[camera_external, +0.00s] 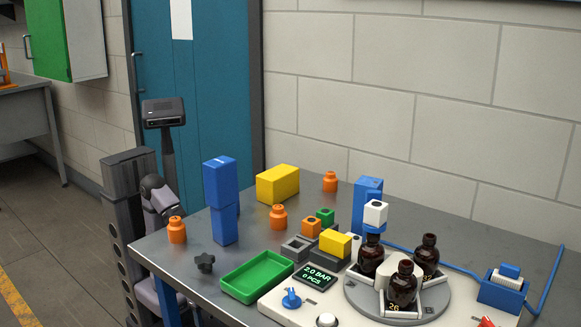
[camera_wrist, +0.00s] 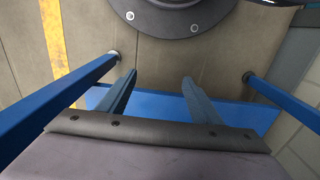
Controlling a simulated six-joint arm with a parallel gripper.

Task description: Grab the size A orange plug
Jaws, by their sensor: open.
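Three orange plugs with narrower necks stand upright on the grey table: one near the left edge (camera_external: 177,231), one in the middle (camera_external: 278,218) and one at the back (camera_external: 330,182). I cannot read a size letter on any of them. My gripper (camera_wrist: 158,82) shows in the wrist view with its two fingers apart and nothing between them. That view shows floor and blue table legs, with no plug in it. In the external view my arm is beside the table's left edge; I cannot make out the gripper there.
A tall blue block (camera_external: 221,200), a black knob (camera_external: 205,263) and a green tray (camera_external: 257,277) stand near the plugs. A yellow box (camera_external: 278,184) is behind. Brown bottles sit on a round turntable (camera_external: 436,308) at right. Blue table legs (camera_wrist: 72,90) flank my fingers.

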